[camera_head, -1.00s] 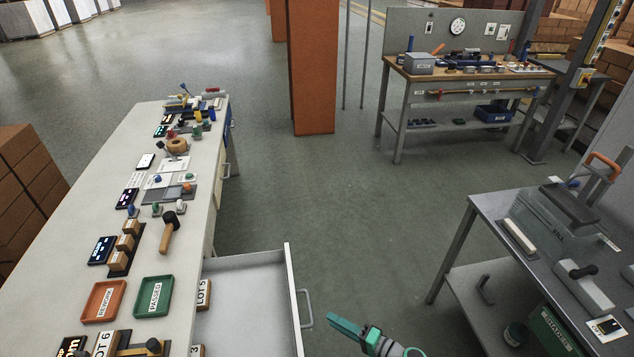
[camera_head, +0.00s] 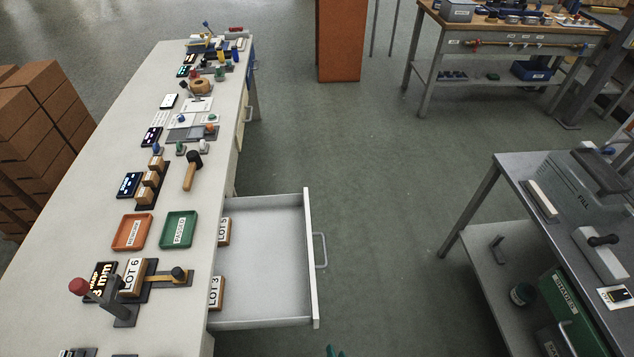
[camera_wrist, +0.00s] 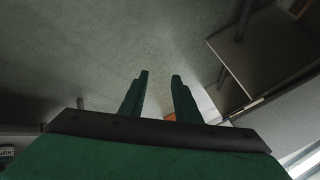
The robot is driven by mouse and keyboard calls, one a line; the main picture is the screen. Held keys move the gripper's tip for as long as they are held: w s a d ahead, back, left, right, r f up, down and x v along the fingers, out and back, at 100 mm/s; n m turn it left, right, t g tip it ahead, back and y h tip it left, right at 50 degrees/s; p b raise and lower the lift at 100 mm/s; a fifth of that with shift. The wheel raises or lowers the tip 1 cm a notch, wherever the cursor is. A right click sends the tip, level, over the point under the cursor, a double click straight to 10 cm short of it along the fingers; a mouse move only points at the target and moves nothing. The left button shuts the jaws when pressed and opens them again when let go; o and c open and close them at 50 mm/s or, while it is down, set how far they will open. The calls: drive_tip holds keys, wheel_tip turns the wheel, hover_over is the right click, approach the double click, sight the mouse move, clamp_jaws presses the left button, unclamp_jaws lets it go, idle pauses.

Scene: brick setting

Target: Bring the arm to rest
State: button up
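My gripper (camera_wrist: 159,76) shows in the wrist view with two dark green fingers apart and nothing between them. It hangs over bare floor. In the head view only a small green tip of my gripper (camera_head: 335,351) shows at the bottom edge, right of the open drawer (camera_head: 314,255). The rest of my arm is outside that view.
The long white bench (camera_head: 95,190) is on the left, its drawer pulled out with LOT 5 (camera_head: 224,231) and LOT 3 (camera_head: 216,293) blocks inside. A grey metal table (camera_head: 520,185) stands at right. Floor (camera_head: 390,190) between them is clear.

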drive_tip(key=s+a+r+n+t, duration=0.2)
drive_tip(key=s+r, duration=0.2)
drive_tip(key=r, duration=0.8)
drive_tip(key=s+a+r+n+t+h, duration=0.1)
drive_tip(key=s+r, duration=0.4)
drive_tip(key=r, duration=0.7)
drive_tip(key=s+a+r+n+t+h, duration=0.1)
drive_tip(key=s+a+r+n+t, duration=0.2)
drive_tip(key=r, duration=0.8)
drive_tip(key=shift+s+a+r+t, duration=0.25)
drive_tip(key=shift+s+r+t, duration=0.2)
drive_tip(key=shift+s, duration=0.45)
drive_tip(key=shift+w+f, duration=0.1)
